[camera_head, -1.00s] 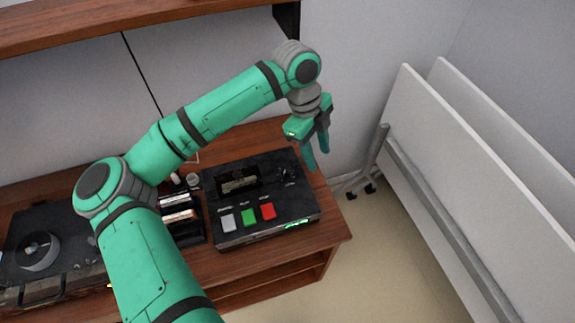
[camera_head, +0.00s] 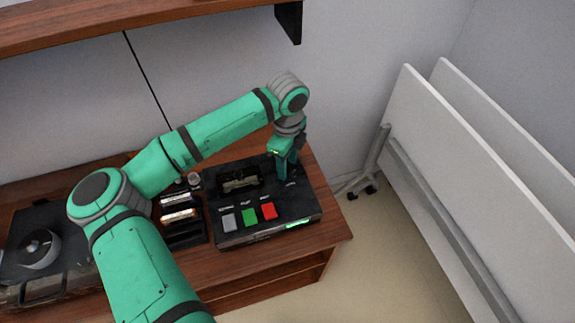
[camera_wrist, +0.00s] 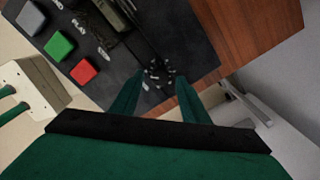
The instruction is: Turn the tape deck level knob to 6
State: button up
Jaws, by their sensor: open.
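The black tape deck (camera_head: 304,210) sits on the wooden bench, with a grey, a green and a red button along its front. Its level knob (camera_wrist: 157,76) shows in the wrist view as a small dark knob ringed by pale marks; its setting is too small to read. My gripper (camera_wrist: 160,88) is open, with one green finger on each side of the knob in that view. I cannot tell whether the fingers touch it. In the head view my gripper (camera_head: 285,174) points down over the deck's back right and hides the knob.
A rack of cassettes (camera_head: 184,238) stands just left of the deck. A reel machine (camera_head: 62,262) is at the far left. A wooden shelf (camera_head: 150,27) hangs above. White boards on a wheeled stand (camera_head: 470,165) lean at the right.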

jog(key=shift+f, duration=0.65)
grip_shut()
